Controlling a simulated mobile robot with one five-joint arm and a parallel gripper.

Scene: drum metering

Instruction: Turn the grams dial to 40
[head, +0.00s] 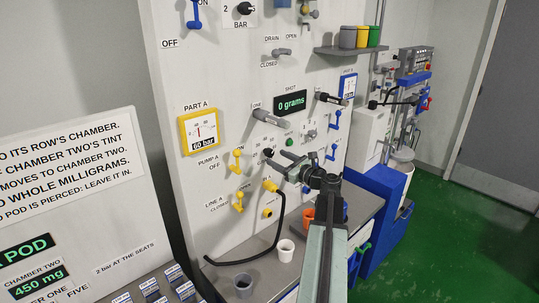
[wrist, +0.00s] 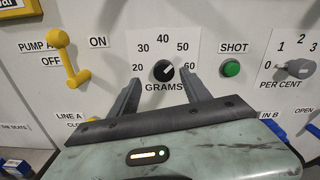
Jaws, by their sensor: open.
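The grams dial (wrist: 163,71) is a small black knob on a white plate, marked 20 to 60 with 40 at the top. A pale mark on the knob seems to point up and right, but the exact number is hard to read. In the head view the dial (head: 268,153) is partly hidden by my gripper (head: 285,160). In the wrist view my gripper (wrist: 161,76) is open, with one finger on each side of the knob's lower part. Whether the fingers touch the knob is unclear. The shot display (head: 291,103) reads 0 grams.
A green SHOT button (wrist: 232,68) and a grey PER CENT knob (wrist: 299,68) are right of the dial. The yellow Pump A lever (wrist: 68,58) is to the left. In the head view, a black hose (head: 280,225) hangs below, and a white cup (head: 285,250) stands on the counter.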

